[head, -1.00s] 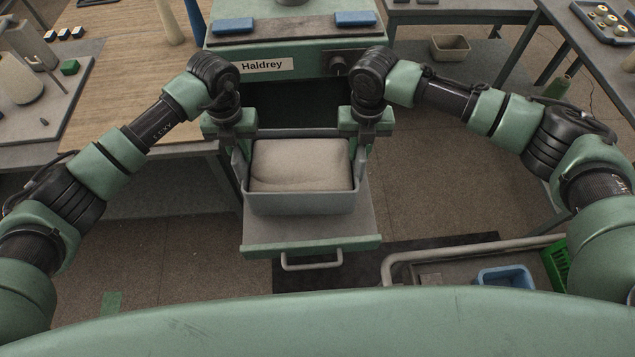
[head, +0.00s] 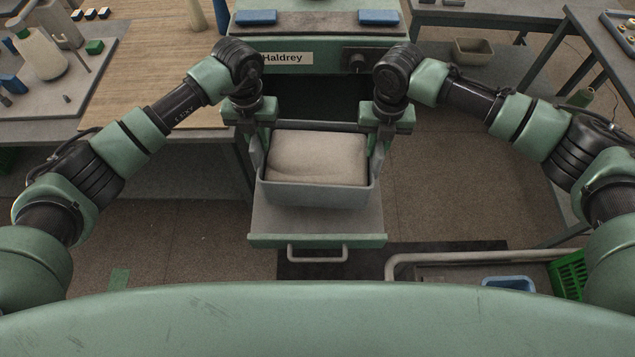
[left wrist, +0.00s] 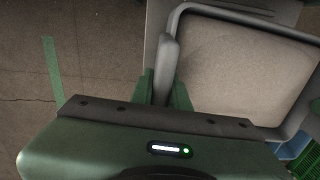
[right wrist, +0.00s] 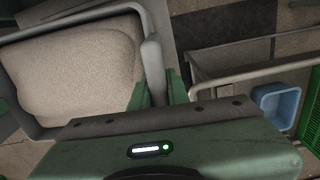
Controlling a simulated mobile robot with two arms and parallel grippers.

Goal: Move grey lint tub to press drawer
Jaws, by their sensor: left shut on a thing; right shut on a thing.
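The grey lint tub (head: 318,194), filled with pale lint, is level over the pulled-out press drawer (head: 317,241) in the head view. I cannot tell whether it touches the drawer floor. My left gripper (head: 258,150) is shut on the tub's left side; the left wrist view shows its fingers (left wrist: 165,88) on a grey upright piece at the rim. My right gripper (head: 379,150) is shut on the tub's right side; the right wrist view shows its fingers (right wrist: 156,88) on the matching piece. The drawer's back part is hidden behind the tub and grippers.
The green press (head: 400,52) stands right behind the drawer, with two blue blocks on top. A wooden-topped table (head: 150,60) is at left. A pale rail (head: 450,257), a blue bin (head: 508,284) and a green crate (head: 570,275) are at lower right.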

